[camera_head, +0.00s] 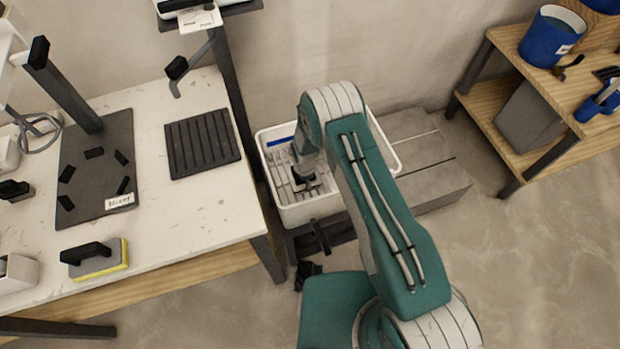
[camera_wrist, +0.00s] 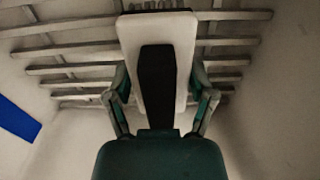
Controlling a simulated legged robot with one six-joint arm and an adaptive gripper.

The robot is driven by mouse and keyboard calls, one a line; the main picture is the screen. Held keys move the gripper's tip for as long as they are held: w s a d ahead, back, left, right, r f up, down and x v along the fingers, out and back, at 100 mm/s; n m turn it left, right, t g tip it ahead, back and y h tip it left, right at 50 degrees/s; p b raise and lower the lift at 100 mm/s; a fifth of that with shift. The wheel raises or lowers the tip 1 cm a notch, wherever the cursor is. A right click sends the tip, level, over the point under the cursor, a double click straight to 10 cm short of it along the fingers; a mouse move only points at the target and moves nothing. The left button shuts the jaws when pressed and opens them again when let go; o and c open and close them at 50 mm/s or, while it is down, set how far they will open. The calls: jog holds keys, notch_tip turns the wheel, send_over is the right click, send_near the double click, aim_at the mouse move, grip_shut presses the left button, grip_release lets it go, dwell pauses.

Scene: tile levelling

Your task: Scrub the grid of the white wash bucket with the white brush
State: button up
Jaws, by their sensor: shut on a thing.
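The white wash bucket (camera_head: 312,212) stands between the left table and a grey block. Its grid of pale slats (camera_head: 279,177) lies inside, and the slats also fill the upper part of the wrist view (camera_wrist: 75,69). My gripper (camera_wrist: 162,88) reaches down inside the bucket and is shut on the white brush (camera_wrist: 184,50), which has a black strip along its middle. Dark bristles show at the brush's far end, over the slats. I cannot tell whether they touch the grid. In the head view my arm hides the bucket's right part and most of the brush.
A white-topped table (camera_head: 205,215) on the left holds a black ridged mat (camera_head: 202,143), a dark mixer plate (camera_head: 98,175) and a yellow-edged sponge float (camera_head: 97,260). A grey stepped block (camera_head: 435,185) sits right of the bucket. A wooden shelf (camera_head: 505,120) with blue buckets stands far right.

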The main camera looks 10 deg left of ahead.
aim_at(292, 184)
jog(key=shift+s+a+r, duration=0.1)
jog(key=shift+s+a, duration=0.15)
jog(key=shift+a, duration=0.45)
jog(key=shift+s+a, duration=0.3)
jog(key=shift+a, duration=0.45)
jog(key=shift+s+a+r, duration=0.1)
jog(key=shift+s+a, duration=0.15)
jog(key=shift+a, duration=0.45)
jog(key=shift+w+d+f, duration=0.1)
jog(key=shift+w+d, duration=0.5)
jog(key=shift+d, duration=0.65)
jog(key=shift+w+d+f, duration=0.1)
jog(key=shift+w+d, duration=0.45)
jog(key=shift+d, duration=0.65)
jog(key=shift+w+d, duration=0.6)
jog(key=shift+d, duration=0.65)
jog(key=shift+s+a+r, duration=0.1)
jog(key=shift+s+a, duration=0.5)
jog(key=shift+a, duration=0.65)
jog(key=shift+s+a+f, duration=0.1)
jog(key=shift+s+a, duration=0.5)
jog(key=shift+a, duration=0.6)
jog(key=shift+s+a+r, duration=0.1)
jog(key=shift+s+a, duration=0.5)
jog(key=shift+a, duration=0.65)
jog(key=shift+r, duration=4)
